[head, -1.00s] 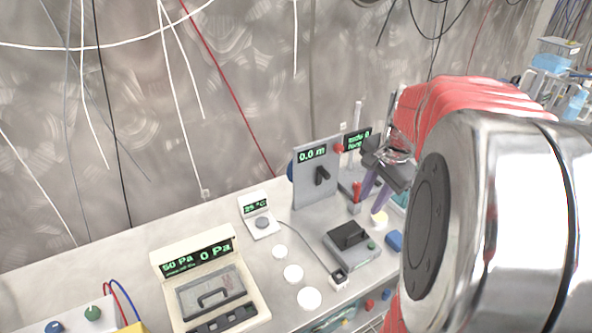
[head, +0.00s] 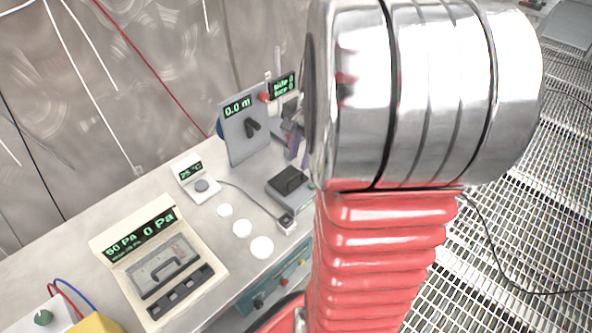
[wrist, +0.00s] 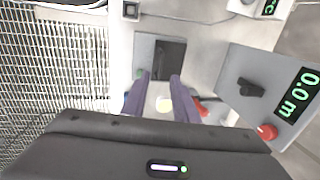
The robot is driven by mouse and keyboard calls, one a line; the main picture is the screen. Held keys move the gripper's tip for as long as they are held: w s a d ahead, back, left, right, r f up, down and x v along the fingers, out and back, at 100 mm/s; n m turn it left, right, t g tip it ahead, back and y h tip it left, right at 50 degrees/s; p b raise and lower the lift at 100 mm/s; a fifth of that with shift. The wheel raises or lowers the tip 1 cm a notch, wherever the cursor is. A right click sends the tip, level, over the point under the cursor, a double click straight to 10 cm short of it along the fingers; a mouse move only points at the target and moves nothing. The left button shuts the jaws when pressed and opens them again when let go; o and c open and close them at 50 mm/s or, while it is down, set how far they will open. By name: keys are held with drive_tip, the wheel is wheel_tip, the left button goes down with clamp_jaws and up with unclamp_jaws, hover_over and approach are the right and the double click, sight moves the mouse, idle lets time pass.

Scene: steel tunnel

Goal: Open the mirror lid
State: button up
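No part is clearly marked as a mirror lid. A grey device with a dark flat block on top (head: 288,181) stands on the bench, and I cannot tell if that block is the lid. In the wrist view the dark block (wrist: 170,58) lies just beyond my fingertips. My gripper (wrist: 161,80) is open, its two purple fingers apart, with nothing held between them. A pale yellow disc shows behind the gap. In the head view the purple fingers (head: 293,142) are partly hidden by my arm, near the upright panel.
An upright grey panel (head: 240,137) reading 0.0 m, with a black knob, stands beside the gripper. A temperature display (head: 188,173), white discs and a beige pressure case (head: 122,242) with a handle lie along the bench. Grating floor (head: 515,240) is at the right.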

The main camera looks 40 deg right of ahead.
sight(295, 176)
drive_tip(key=f, duration=0.3)
drive_tip(key=w+f, duration=0.1)
drive_tip(key=f, duration=0.3)
drive_tip(key=shift+w+f, duration=0.1)
drive_tip(key=shift+w, duration=0.1)
drive_tip(key=shift+c, duration=0.2)
clamp_jaws()
idle(1.0)
